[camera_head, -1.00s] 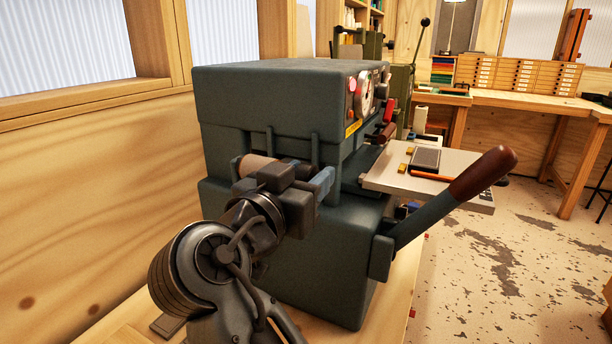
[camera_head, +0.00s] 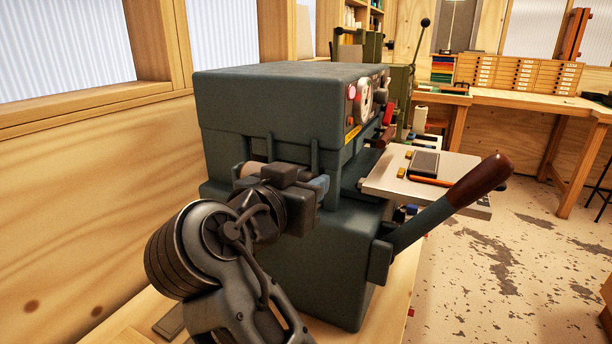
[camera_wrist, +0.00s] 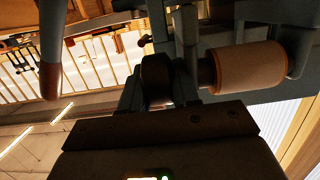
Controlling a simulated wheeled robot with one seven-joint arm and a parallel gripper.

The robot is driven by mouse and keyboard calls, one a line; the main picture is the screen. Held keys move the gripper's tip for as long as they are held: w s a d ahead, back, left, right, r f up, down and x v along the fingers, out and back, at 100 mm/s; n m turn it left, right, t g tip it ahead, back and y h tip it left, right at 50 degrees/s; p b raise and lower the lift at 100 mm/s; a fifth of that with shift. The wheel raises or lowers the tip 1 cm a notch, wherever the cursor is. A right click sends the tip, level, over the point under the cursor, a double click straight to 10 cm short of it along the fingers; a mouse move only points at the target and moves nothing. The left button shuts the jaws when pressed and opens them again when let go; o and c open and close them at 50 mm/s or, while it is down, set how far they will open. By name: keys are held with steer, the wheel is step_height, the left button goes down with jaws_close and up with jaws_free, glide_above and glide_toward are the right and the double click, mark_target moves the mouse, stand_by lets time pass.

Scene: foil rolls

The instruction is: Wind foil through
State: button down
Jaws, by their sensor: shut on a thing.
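The grey-green press-like machine (camera_head: 290,95) stands on the wooden bench. A tan foil roll (camera_head: 252,169) sits on its near side, mostly hidden behind my gripper (camera_head: 300,182). The wrist view shows the roll (camera_wrist: 248,68) more fully, to the right of my gripper (camera_wrist: 157,85). My gripper is shut on a dark rounded knob-like piece (camera_wrist: 157,78) beside the roll. The head view hides this hold. No loose foil web can be made out.
A lever with a brown wooden handle (camera_head: 480,182) juts out at the machine's right. A pale plate (camera_head: 385,178) carries a dark block (camera_head: 424,163) and an orange strip. A wooden wall (camera_head: 80,210) with windows is at left. Open floor lies at right.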

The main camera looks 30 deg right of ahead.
steer(key=g+y+p, duration=0.1)
steer(key=p, duration=0.1)
steer(key=g+y+p, duration=0.1)
steer(key=y+p, duration=0.1)
steer(key=shift+r+g, duration=0.3)
steer(key=shift+d+f+g+y+p, duration=0.1)
steer(key=shift+g+y+p, duration=0.4)
steer(key=shift+y+p, duration=0.65)
steer(key=shift+f+g+y+p, duration=0.15)
steer(key=shift+g+y+p, duration=0.25)
steer(key=shift+p, duration=0.2)
steer(key=shift+f, duration=0.1)
steer(key=c, duration=0.9)
jaws_free()
steer(key=shift+w, duration=0.1)
steer(key=v, duration=0.5)
steer(key=shift+p, duration=0.35)
steer(key=shift+v, duration=1.4)
